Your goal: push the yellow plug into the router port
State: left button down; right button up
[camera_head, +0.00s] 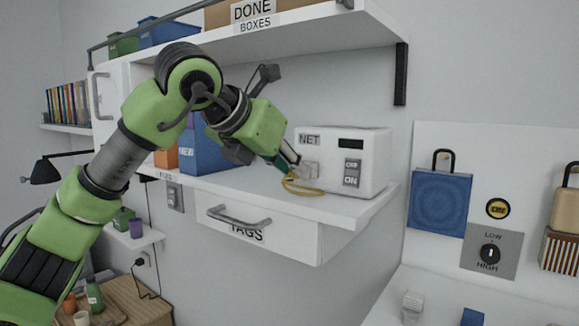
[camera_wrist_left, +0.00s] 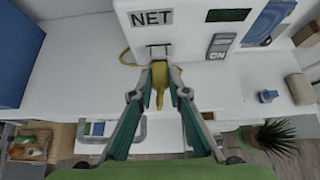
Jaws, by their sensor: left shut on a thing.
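The router is a white box marked NET (camera_head: 375,168) on the shelf desk, and it also fills the top of the left wrist view (camera_wrist_left: 187,45). My left gripper (camera_head: 294,163) is at the router's left front, below the NET label. In the left wrist view, its two fingers are shut on the yellow plug (camera_wrist_left: 159,76). The plug points at the router port (camera_wrist_left: 158,50), a dark-outlined fitting under the label. I cannot tell whether the plug tip touches or enters the port. A yellow cable (camera_head: 303,190) loops below the gripper. My right gripper is not in view.
A blue box (camera_head: 212,152) stands left of the router. A drawer marked TAGS (camera_head: 265,232) is below the shelf desk (camera_head: 340,207). An upper shelf (camera_head: 300,36) overhangs it. An ON switch (camera_head: 352,172) is on the router front.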

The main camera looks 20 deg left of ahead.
pick_arm(q)
jog(key=c, duration=1.9)
grip_release()
jog(key=shift+s+r, duration=0.15)
jog(key=v, duration=1.1)
jog(key=shift+s+a+r, duration=0.1)
jog(key=shift+s, duration=0.15)
